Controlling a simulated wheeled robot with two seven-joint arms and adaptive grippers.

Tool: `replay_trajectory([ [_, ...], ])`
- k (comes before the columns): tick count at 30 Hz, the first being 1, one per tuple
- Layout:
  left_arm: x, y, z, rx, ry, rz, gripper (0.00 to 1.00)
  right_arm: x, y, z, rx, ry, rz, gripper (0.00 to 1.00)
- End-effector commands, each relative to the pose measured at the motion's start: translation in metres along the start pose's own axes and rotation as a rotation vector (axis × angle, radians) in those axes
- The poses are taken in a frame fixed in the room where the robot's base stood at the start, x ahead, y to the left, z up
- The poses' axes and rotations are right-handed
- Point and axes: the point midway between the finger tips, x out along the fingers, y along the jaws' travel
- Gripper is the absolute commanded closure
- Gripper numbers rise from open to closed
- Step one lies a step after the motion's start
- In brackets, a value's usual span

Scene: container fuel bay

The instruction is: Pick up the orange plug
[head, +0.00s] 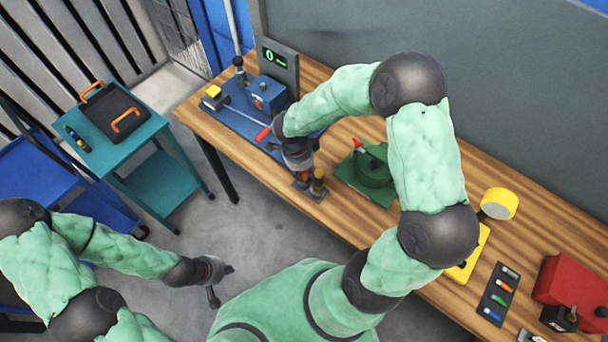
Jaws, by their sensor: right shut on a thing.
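My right gripper (303,173) reaches down over the wooden workbench at a small grey holder (316,196). It is shut on an orange-brown plug-like piece, mostly hidden by the fingers, low at the holder. I cannot tell whether this piece is seated or lifted. A similar amber-brown cylinder (318,180) with a dark base stands upright just to its right. My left gripper (224,284) is open and empty over the floor, left of the bench.
The bench (240,150) carries a blue fixture (268,95), a green round device (374,168), a yellow stand (470,254), a dark tray (497,292) of several small coloured pieces and a red box (572,282). A teal cart (150,128) stands left.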

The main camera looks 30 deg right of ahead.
Motion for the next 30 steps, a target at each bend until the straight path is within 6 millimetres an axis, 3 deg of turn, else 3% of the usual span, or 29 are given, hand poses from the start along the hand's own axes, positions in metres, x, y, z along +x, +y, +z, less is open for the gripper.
replay_trajectory([
  [7, -0.001, 0.000, 0.000, 0.000, 0.000, 0.000, 1.00, -0.012, -0.001, -0.002, 0.003, -0.001, -0.003, 1.00],
  [21, -0.005, 0.002, 0.000, 0.000, 0.000, 0.000, 1.00, -0.089, -0.001, -0.013, 0.001, -0.001, -0.002, 1.00],
  [30, -0.005, 0.002, 0.000, 0.000, 0.000, 0.000, 1.00, -0.100, 0.000, -0.015, 0.000, 0.000, 0.000, 1.00],
])
